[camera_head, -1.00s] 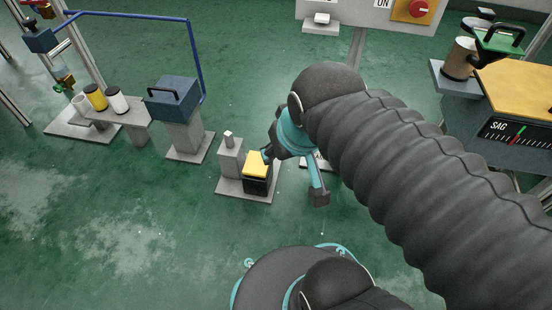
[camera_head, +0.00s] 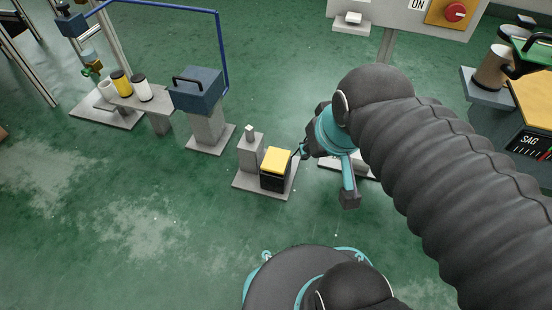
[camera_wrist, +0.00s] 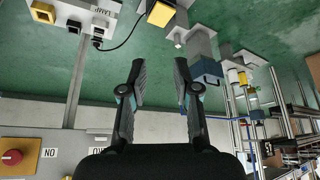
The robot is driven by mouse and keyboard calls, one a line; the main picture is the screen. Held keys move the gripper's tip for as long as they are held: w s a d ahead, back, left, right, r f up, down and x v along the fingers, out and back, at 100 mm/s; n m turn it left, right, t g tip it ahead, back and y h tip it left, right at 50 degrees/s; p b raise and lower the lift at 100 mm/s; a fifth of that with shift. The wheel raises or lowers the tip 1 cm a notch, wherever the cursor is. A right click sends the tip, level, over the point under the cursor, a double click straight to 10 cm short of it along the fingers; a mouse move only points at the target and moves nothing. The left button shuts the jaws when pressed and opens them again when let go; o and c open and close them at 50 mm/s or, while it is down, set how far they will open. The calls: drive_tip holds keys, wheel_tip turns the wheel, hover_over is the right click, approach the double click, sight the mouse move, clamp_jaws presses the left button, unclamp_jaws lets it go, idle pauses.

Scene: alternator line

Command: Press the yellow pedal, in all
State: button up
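The yellow pedal (camera_head: 276,160) is a yellow-topped dark block on a grey base plate (camera_head: 250,184) on the floor, beside a grey post. It also shows in the wrist view (camera_wrist: 161,13) at the top edge, beyond my fingertips. My gripper (camera_wrist: 160,72) is open and empty, with a clear gap between its two dark fingers. In the head view, my gripper (camera_head: 304,150) is just right of the pedal and appears apart from it. My arm hides most of it there, and its height above the pedal is hard to judge.
A blue box with a handle (camera_head: 197,88) stands on a grey pedestal left of the pedal. Several cups (camera_head: 123,84) sit on a small bench farther left. A panel with a red knob (camera_head: 455,12) is at the back right. Green floor in front is clear.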

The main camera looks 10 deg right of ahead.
clamp_jaws()
idle(1.0)
